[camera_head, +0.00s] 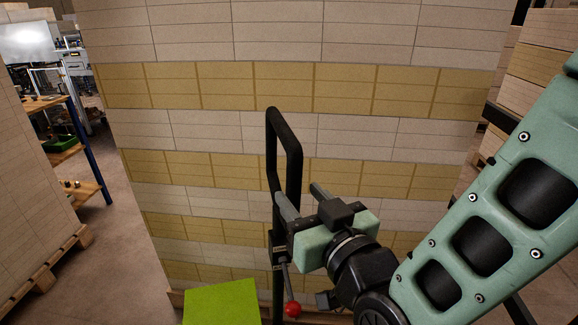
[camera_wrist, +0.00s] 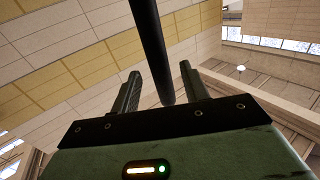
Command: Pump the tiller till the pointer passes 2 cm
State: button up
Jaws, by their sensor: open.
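The tiller (camera_head: 270,145) is a black upright loop handle on a dark post, standing in front of the stacked pallet load. My gripper (camera_head: 298,192) is open at the lower part of the loop, its two fingers pointing up toward it. In the wrist view a dark bar of the tiller (camera_wrist: 152,45) runs between my open fingers (camera_wrist: 159,78), with gaps on both sides; I see no grip on it. A lever with a red knob (camera_head: 292,309) hangs low beside the post. Small pale marks show on the post, but I cannot make out a pointer or scale.
A tall stack of cream and yellow reams (camera_head: 215,130) fills the view behind the tiller. A lime green panel (camera_head: 220,303) is low at the left of the post. Another loaded pallet (camera_head: 30,200) and a blue-legged bench (camera_head: 85,150) stand at left. Floor between them is clear.

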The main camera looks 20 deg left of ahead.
aim_at(289, 182)
jog(key=shift+p+x, duration=0.6)
jog(key=shift+x, duration=2.1)
